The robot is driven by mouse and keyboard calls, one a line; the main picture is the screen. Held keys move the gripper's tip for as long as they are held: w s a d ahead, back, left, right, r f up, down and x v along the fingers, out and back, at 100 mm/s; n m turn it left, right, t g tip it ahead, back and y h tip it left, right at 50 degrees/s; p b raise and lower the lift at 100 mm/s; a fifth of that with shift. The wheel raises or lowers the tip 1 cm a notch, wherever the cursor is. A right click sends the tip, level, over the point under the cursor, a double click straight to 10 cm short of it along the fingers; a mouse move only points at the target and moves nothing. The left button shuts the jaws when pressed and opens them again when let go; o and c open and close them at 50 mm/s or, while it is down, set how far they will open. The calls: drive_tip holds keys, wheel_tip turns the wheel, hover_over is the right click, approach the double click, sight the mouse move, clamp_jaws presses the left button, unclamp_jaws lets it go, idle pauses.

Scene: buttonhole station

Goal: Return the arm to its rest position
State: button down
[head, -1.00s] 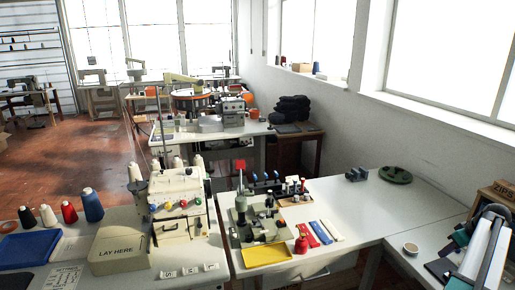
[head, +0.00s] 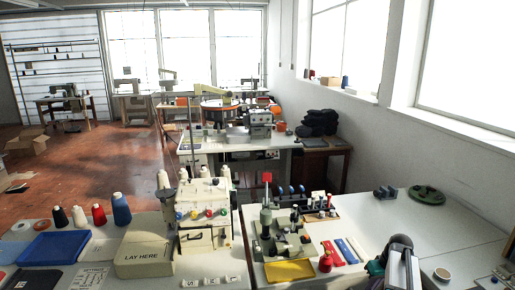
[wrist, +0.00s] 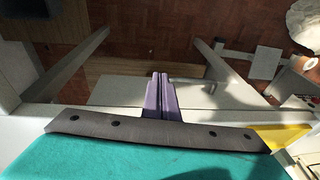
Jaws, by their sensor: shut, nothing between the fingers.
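My gripper (wrist: 161,97) shows in the wrist view as two purple fingers pressed together with nothing between them. Below the fingers lie the white table's edge and the red-brown floor. A yellow tray (wrist: 284,135) shows at the right edge of the wrist view, apart from the fingers. In the head view, part of my arm (head: 400,262) stands at the lower right, in front of the white table (head: 380,225). My fingertips cannot be made out there.
The yellow tray (head: 290,271), a red bottle (head: 325,262) and red, blue and white strips (head: 345,250) lie left of my arm. A small round dish (head: 441,274) is to its right. A serger (head: 203,212) and thread cones stand further left. The table's right part is mostly clear.

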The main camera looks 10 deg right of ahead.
drive_tip(key=s+a+f+g, duration=0.1)
drive_tip(key=s+a+f, duration=0.15)
drive_tip(key=a, duration=1.05)
drive_tip(key=s+a+f+g+h, duration=0.15)
drive_tip(key=a+f, duration=0.25)
drive_tip(key=a, duration=0.8)
drive_tip(key=s+a+f, duration=0.2)
drive_tip(key=a+f, duration=0.2)
drive_tip(key=a, duration=0.9)
drive_tip(key=s+f+g, duration=0.2)
drive_tip(key=s+f, duration=0.7)
drive_tip(key=s, duration=0.4)
drive_tip(key=s+f+g, duration=0.3)
drive_tip(key=s+f, duration=0.5)
drive_tip(key=s, duration=0.5)
drive_tip(key=shift+f+n+g, duration=0.3)
drive_tip(key=shift+f+g, duration=0.05)
drive_tip(key=shift+f, duration=0.05)
drive_tip(key=shift+s+d, duration=0.1)
